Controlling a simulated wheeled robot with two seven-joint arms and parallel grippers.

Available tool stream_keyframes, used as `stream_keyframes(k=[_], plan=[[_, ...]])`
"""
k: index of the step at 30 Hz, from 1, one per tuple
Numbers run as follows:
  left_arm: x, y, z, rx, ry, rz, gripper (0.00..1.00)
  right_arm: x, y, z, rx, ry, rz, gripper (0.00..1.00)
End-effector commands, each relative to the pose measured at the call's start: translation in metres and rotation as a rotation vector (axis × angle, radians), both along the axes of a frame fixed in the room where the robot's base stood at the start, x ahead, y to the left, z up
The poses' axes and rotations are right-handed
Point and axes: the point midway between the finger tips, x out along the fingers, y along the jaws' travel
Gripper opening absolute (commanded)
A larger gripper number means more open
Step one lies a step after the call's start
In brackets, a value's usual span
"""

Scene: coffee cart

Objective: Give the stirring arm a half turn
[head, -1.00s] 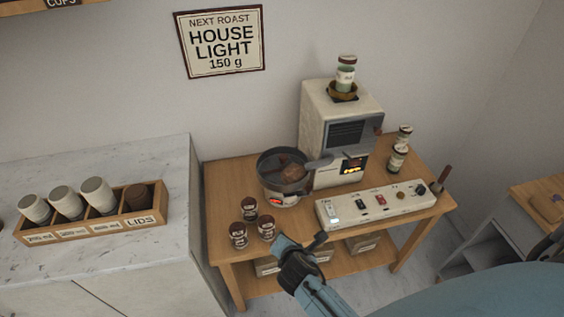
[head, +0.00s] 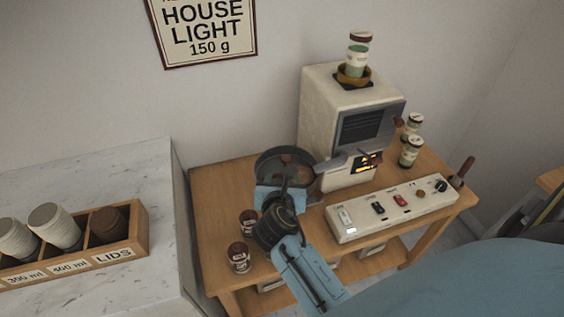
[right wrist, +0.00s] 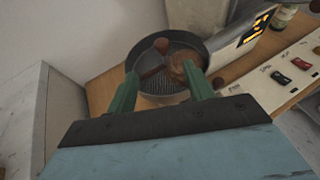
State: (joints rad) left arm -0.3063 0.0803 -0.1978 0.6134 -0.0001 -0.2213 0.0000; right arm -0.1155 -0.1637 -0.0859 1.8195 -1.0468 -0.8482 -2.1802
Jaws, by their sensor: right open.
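The round dark roasting pan (head: 262,163) stands at the left of the roaster; it also shows in the right wrist view (right wrist: 140,60). Inside it, in the right wrist view, a dark red stirring arm (right wrist: 150,74) lies across the floor, with a round brown knob (right wrist: 161,45) near the far wall. A brown lump (right wrist: 180,72) sits beside it, partly hidden by a finger. My right gripper (head: 283,190) is open and empty over the pan's near side; its green fingers (right wrist: 160,85) point into the pan from above. I cannot tell if they touch anything. My left gripper is out of view.
A switch panel (head: 365,222) lies along the table's front right. Brown-labelled tins (head: 239,258) stand below my gripper. A lid rack (head: 135,240) is on the left counter.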

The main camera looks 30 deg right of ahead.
Motion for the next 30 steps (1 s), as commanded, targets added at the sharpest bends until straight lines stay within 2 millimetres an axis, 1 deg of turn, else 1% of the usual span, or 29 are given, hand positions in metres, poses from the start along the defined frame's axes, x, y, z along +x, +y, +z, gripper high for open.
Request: stream_keyframes(k=[5, 12, 18, 24, 30], plan=[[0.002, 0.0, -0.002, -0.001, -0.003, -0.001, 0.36, 0.018, -0.013, -0.009, -0.001, -0.001, -0.001, 0.52], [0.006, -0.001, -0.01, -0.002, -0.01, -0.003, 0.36, 0.056, -0.042, -0.029, 0.0, 0.0, -0.002, 0.52], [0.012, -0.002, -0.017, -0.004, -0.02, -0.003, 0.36, 0.083, -0.06, -0.043, 0.0, 0.0, -0.001, 0.52], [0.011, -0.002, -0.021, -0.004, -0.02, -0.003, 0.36, 0.095, -0.07, -0.049, 0.001, -0.001, 0.0, 0.52], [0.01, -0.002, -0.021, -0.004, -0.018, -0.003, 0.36, 0.098, -0.072, -0.05, 0.001, -0.001, -0.001, 0.52]])
